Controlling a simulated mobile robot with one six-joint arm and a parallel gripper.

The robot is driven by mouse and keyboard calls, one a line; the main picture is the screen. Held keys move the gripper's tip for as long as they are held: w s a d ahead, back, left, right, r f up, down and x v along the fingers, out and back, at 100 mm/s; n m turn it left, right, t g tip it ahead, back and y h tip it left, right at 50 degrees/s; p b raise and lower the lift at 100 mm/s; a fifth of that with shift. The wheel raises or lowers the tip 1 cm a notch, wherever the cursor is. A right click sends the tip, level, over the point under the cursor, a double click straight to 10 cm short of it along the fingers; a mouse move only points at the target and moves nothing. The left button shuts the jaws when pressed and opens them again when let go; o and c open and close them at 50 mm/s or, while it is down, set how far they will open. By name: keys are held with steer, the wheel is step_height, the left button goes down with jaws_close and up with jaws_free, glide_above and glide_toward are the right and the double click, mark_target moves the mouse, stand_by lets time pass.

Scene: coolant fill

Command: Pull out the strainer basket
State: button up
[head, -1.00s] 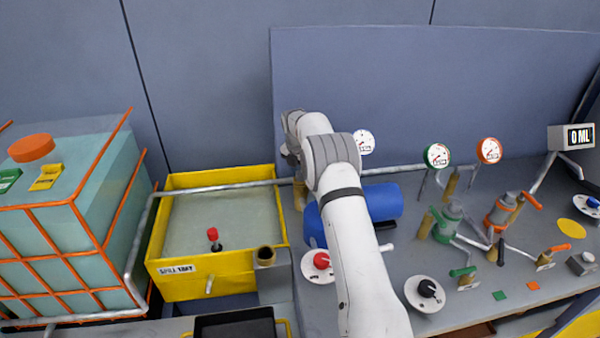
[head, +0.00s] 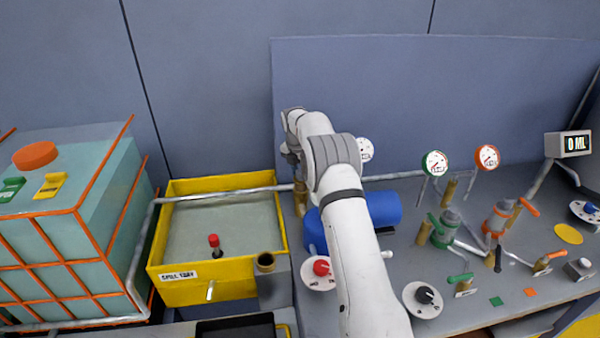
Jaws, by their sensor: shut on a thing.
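My arm (head: 352,250) reaches up from the bottom, bends at its grey joint, and its wrist (head: 294,122) is at the back, left of the blue tank. My gripper is hidden behind the arm, so its fingers and anything in them do not show. A brass fitting (head: 301,198) stands on the pipe line below the wrist. I cannot make out the strainer basket for certain.
The yellow spill tray (head: 195,291) has a red-topped black part (head: 214,244) in it. A caged coolant tank (head: 92,250) stands left. The blue tank (head: 384,203), dials, gauges and valves crowd the right bench. A black bin (head: 235,329) is at the front.

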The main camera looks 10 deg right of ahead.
steer(key=shift+r+p, duration=1.2)
steer(key=shift+r, duration=0.8)
